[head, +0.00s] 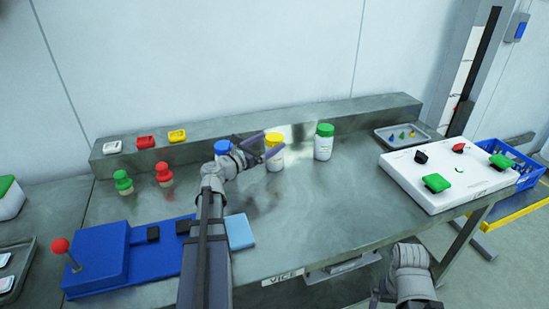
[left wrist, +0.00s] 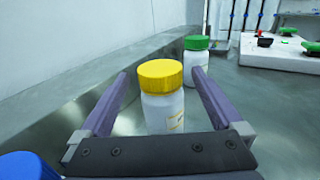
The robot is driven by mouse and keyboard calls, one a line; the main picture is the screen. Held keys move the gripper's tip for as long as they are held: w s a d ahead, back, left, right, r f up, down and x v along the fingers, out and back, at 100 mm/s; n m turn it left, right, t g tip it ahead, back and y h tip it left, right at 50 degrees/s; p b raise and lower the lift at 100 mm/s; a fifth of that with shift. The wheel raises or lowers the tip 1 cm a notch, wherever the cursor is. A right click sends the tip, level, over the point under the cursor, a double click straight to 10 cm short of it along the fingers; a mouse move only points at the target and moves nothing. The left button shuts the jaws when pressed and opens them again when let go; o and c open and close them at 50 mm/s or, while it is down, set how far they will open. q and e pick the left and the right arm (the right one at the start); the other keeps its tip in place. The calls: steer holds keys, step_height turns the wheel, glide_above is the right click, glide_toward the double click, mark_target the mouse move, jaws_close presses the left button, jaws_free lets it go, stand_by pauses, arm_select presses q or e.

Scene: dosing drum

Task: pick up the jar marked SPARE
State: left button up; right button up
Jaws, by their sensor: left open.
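A white jar with a yellow lid (head: 274,156) stands upright on the steel bench. It also shows in the left wrist view (left wrist: 162,95), between the two fingers and ahead of the palm. Its label faces partly away and I cannot read it. My left gripper (head: 262,147) is open and empty, its fingers on either side of this jar without gripping it. A green-lidded white jar (head: 323,143) stands to the right. A blue-lidded jar (head: 222,147) stands to the left, partly hidden by my left wrist. I cannot read SPARE on any jar. Only part of my right arm shows.
A raised ledge behind holds small white, red (head: 145,142) and yellow trays. Green and red knobbed pieces (head: 163,174) stand left. A blue fixture (head: 100,262) with a red-knobbed lever is front left. A white board (head: 440,190) and grey tray (head: 400,139) lie right.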

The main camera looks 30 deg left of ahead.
mark_target(280, 135)
arm_select(q)
steer(key=w, duration=0.3)
steer(key=w+d, duration=0.1)
steer(key=w, duration=0.2)
steer(key=shift+w+d, duration=0.1)
jaws_close()
stand_by(0.7)
